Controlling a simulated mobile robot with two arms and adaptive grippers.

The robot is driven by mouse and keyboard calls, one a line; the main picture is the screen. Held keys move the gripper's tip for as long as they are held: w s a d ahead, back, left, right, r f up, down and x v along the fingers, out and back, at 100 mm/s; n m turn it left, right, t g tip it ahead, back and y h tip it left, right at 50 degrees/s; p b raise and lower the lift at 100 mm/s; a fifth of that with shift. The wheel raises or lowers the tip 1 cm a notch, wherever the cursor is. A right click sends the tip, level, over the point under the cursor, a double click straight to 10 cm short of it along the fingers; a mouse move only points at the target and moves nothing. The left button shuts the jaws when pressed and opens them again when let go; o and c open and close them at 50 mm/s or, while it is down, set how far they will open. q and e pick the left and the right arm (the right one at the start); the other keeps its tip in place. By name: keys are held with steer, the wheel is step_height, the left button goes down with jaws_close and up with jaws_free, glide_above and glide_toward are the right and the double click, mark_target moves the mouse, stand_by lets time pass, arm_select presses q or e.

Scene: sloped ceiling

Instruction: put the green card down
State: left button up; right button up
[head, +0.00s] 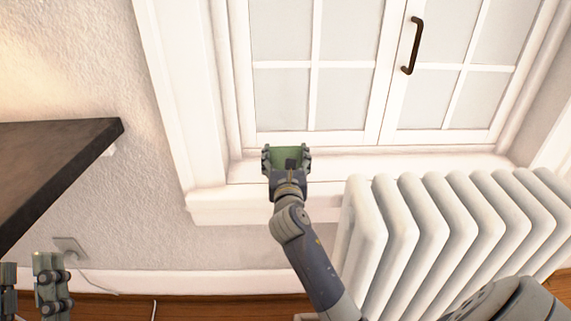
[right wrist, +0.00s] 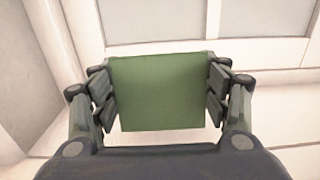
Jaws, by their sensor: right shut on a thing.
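The green card (right wrist: 160,93) is a flat green square between the fingers of my right gripper (head: 287,155). The fingers grip it at its left and right edges in the right wrist view. In the head view the card (head: 287,154) shows only as a small green patch between the fingers, in front of the window. The gripper is over or near the white window sill (head: 240,204); I cannot tell whether the card touches it. My left gripper (head: 31,280) is at the lower left edge, away from the card, its two fingers apart with nothing visible between them.
A white radiator (head: 440,225) stands right of and below the sill, beside my right arm. A closed white window with a dark handle (head: 413,45) is behind the gripper. A dark shelf (head: 55,160) juts in from the left. A wall socket (head: 70,247) is below it.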

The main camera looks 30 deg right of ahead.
steer(key=shift+f+b, duration=0.3)
steer(key=shift+f, duration=0.4)
steer(key=shift+r+p, duration=0.1)
steer(key=shift+p, duration=0.2)
arm_select(q)
steer(key=shift+s+r, duration=0.1)
steer(key=shift+r, duration=0.05)
arm_select(e)
steer(key=shift+f, duration=0.25)
steer(key=shift+f, duration=0.1)
steer(key=shift+f, duration=0.1)
arm_select(q)
steer(key=shift+s+r+t, duration=0.15)
steer(key=shift+t, duration=0.15)
arm_select(e)
steer(key=o, duration=0.7)
